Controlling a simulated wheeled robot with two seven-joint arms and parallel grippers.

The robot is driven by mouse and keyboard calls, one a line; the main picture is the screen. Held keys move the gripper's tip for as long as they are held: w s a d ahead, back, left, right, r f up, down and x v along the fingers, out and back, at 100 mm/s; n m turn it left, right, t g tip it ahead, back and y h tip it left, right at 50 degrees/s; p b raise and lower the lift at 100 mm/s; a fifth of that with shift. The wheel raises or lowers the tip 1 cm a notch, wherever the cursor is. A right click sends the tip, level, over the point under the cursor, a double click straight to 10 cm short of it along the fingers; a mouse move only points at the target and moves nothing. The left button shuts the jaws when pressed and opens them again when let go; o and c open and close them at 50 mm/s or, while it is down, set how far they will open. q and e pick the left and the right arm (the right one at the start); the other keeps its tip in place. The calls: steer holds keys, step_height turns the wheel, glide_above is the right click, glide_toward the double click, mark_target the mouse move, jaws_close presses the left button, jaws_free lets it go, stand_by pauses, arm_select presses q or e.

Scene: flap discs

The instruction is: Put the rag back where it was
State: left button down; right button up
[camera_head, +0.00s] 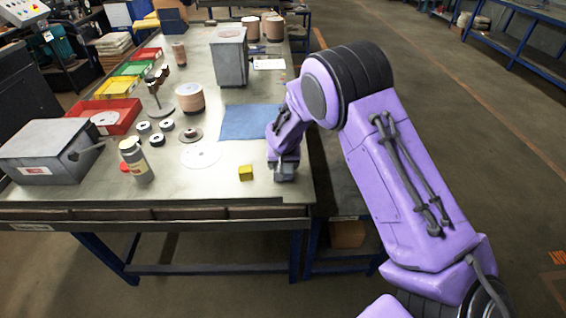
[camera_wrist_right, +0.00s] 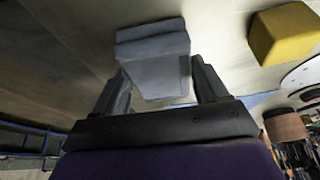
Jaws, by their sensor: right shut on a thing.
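A blue cloth (camera_head: 250,122), which looks like the rag, lies flat on the workbench top, just left of my right arm. A strip of blue also shows behind the fingers in the right wrist view (camera_wrist_right: 262,99). My right gripper (camera_head: 284,160) is low over the right part of the bench, nearer the front than the cloth. It is shut on a grey block-like thing (camera_wrist_right: 155,50), which shows between its two fingers in the right wrist view. I cannot tell whether that thing rests on the bench. My left gripper is not in view.
A yellow block (camera_head: 246,173) sits just left of my right gripper. A pale disc (camera_head: 201,155), a bottle (camera_head: 136,160), a grey box (camera_head: 45,152) and a red bin (camera_head: 120,118) stand further left. The bench front (camera_head: 220,200) is mostly clear.

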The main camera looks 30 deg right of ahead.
steer(key=o, duration=1.2)
steer(key=shift+s, duration=0.15)
steer(key=shift+o, duration=0.2)
steer(key=b+v, duration=0.1)
steer(key=v, duration=1.1)
steer(key=shift+r, duration=0.2)
